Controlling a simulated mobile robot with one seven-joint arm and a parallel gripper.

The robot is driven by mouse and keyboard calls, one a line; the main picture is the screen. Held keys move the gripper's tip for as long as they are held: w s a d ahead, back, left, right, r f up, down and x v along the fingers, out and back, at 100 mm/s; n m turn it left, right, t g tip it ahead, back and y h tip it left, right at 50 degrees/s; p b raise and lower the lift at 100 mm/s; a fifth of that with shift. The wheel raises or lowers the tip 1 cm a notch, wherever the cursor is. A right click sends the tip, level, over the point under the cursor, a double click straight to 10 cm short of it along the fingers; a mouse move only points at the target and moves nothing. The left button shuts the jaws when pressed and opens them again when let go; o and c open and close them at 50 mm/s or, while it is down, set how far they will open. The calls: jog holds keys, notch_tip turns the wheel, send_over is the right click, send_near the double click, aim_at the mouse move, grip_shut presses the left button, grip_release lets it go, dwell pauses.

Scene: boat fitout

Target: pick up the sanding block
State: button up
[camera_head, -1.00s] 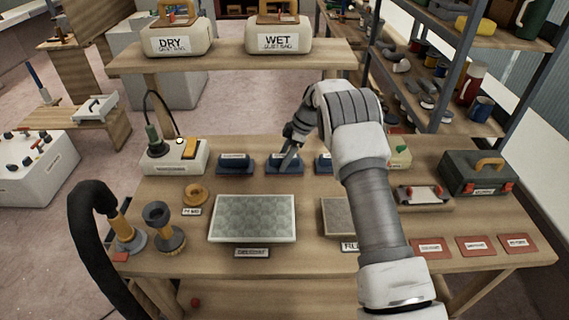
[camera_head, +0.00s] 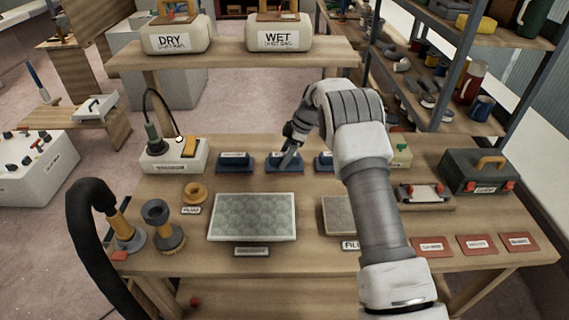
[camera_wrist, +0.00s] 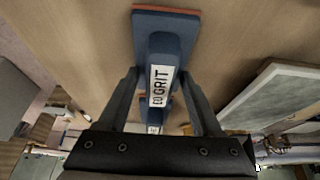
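Three blue sanding blocks sit in a row at the back of the workbench: a left block (camera_head: 235,161), a middle block (camera_head: 284,163), and a right block (camera_head: 323,162) partly hidden by my arm. My gripper (camera_head: 289,152) is at the middle block, pointing down. In the wrist view, a blue block with a white label reading GRIT (camera_wrist: 161,45) lies between the two fingers of my gripper (camera_wrist: 160,78). The fingers stand apart, one on each side of its raised handle. Small gaps seem to show; firm contact is not visible. Another block shows partly beyond it.
A textured panel (camera_head: 252,217) lies in front of the blocks. A white switch box (camera_head: 174,155) stands left and a dark toolbox (camera_head: 482,173) right. A raised shelf (camera_head: 225,58) with DRY and WET containers is behind. Bare wood separates the blocks from the panel.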

grip_shut()
jog(key=shift+r+p, duration=0.2)
jog(key=shift+p, duration=0.15)
jog(key=shift+r, duration=0.2)
jog(key=s, duration=0.2)
jog(key=s+b, duration=0.1)
jog(key=s, duration=0.4)
jog(key=shift+s+r, duration=0.35)
jog(key=shift+r, duration=0.05)
notch_tip(320, 180, up, 14)
jog(key=shift+s+f, duration=0.1)
jog(key=shift+c, duration=2.3)
grip_release()
grip_shut()
